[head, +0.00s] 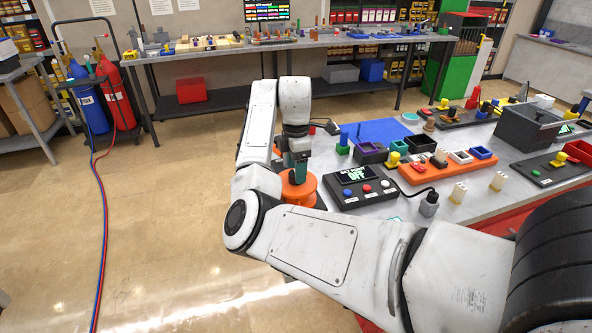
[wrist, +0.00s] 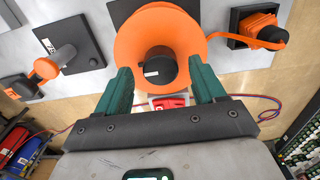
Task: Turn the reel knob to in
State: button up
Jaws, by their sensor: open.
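The orange reel (wrist: 185,38) is a wide disc with a black round knob (wrist: 160,68) at its centre, and the knob bears a small white label. In the head view the reel (head: 298,190) sits at the table's left end, partly hidden by my arm. My gripper (wrist: 162,78) is open, with one green finger on either side of the knob in the picture. Gaps show between the fingers and the knob, and nothing is held. In the head view my gripper (head: 297,168) points down above the reel. I cannot tell the knob's setting.
In the wrist view, a black plate with an orange handle (wrist: 46,68) lies left of the reel. An orange strip (wrist: 240,36) runs right to a black block. In the head view, a black control box (head: 360,188) stands close right of the reel.

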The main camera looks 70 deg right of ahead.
jog(key=shift+f, duration=0.75)
jog(key=shift+c, duration=0.3)
jog(key=c, duration=1)
